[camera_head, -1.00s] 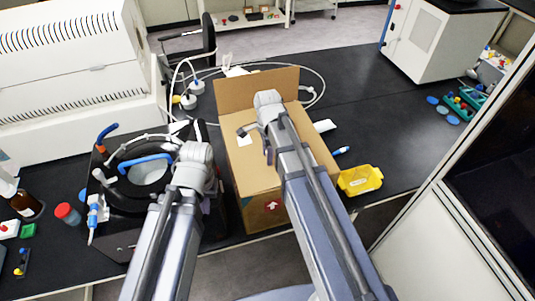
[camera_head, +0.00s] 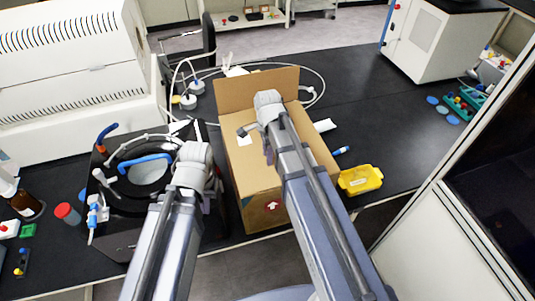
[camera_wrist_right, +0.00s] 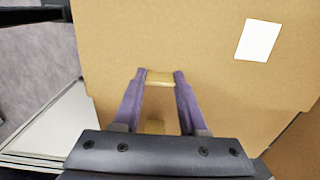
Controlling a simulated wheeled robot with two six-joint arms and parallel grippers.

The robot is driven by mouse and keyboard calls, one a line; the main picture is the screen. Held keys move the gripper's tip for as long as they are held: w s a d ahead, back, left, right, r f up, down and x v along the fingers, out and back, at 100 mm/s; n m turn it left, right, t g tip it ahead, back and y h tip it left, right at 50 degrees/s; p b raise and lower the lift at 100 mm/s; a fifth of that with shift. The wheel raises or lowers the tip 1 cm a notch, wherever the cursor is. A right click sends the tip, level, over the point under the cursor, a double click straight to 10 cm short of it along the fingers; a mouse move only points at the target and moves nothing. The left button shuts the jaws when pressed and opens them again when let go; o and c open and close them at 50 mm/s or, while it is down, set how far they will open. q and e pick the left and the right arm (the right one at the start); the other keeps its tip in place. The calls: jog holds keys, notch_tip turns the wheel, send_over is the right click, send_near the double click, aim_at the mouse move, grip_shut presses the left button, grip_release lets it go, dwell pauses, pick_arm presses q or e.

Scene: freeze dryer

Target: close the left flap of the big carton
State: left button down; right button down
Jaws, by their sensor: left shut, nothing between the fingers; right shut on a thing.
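The big carton (camera_head: 262,197) is a brown box on the black bench, with one flap (camera_head: 257,87) standing upright at its far edge. Its top looks covered by cardboard and bears a white label (camera_head: 244,140). My right gripper (camera_wrist_right: 161,74) is over the carton top, its purple fingers shut on a small tan piece (camera_wrist_right: 160,79) between the tips. I cannot tell which part of the carton this piece is. My left gripper (camera_head: 208,200) is shut and empty beside the carton's left side, partly hidden by my own arm.
A black round-topped device (camera_head: 145,178) with a blue handle stands close left of the carton. A yellow tray (camera_head: 361,180) lies to its right. A white hose loops behind the carton.

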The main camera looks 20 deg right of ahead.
jog(key=shift+d+f+b, duration=0.2)
jog(key=shift+f+b, duration=0.45)
jog(key=shift+f, duration=0.15)
jog(key=shift+s+r, duration=0.1)
jog(key=shift+c, duration=2.2)
grip_release()
jog(key=shift+r+p, duration=0.15)
jog(key=shift+p, duration=0.15)
notch_tip(320, 180, up, 8)
jog(key=p, duration=0.7)
jog(key=shift+f, duration=0.2)
jog(key=shift+f, duration=0.1)
